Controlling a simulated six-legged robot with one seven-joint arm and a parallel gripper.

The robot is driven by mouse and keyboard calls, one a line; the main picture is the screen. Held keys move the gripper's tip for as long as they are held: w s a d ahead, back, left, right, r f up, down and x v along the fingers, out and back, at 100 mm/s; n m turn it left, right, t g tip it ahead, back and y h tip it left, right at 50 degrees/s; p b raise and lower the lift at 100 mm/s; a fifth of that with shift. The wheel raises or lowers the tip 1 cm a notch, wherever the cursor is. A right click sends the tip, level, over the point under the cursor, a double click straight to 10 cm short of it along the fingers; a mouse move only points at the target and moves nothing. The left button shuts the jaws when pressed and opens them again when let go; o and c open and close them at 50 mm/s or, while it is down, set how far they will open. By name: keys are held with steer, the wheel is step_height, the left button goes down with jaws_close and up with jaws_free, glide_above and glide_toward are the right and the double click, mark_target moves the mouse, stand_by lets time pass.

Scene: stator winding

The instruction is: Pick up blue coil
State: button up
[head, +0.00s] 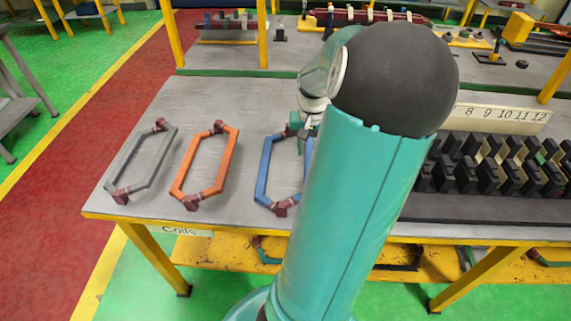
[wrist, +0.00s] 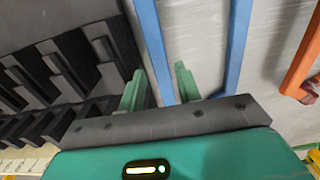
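The blue coil (head: 264,168) is a hexagonal loop with dark red ends, lying on the grey table; my arm hides its right part in the head view. In the wrist view its two long blue bars (wrist: 237,45) run up the picture. My gripper (wrist: 158,72) has two green fingers set apart, with the left blue bar in line between them. The fingers are open and I cannot tell how far above the bar they are. In the head view my gripper (head: 300,124) is partly hidden at the coil's upper right.
An orange coil (head: 205,165) and a grey coil (head: 143,160) lie to the left on the table. A black slotted stator (head: 490,175) with a numbered strip (head: 505,114) stands to the right; its slots also show at the left of the wrist view. Bare table lies between the coils.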

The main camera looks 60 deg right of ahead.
mark_target(309, 160)
steer(key=shift+w+d+f, duration=0.1)
steer(key=shift+d+f, duration=0.1)
steer(key=shift+f, duration=1.1)
steer(key=shift+d+f, duration=0.2)
steer(key=shift+f, duration=1.1)
jaws_close()
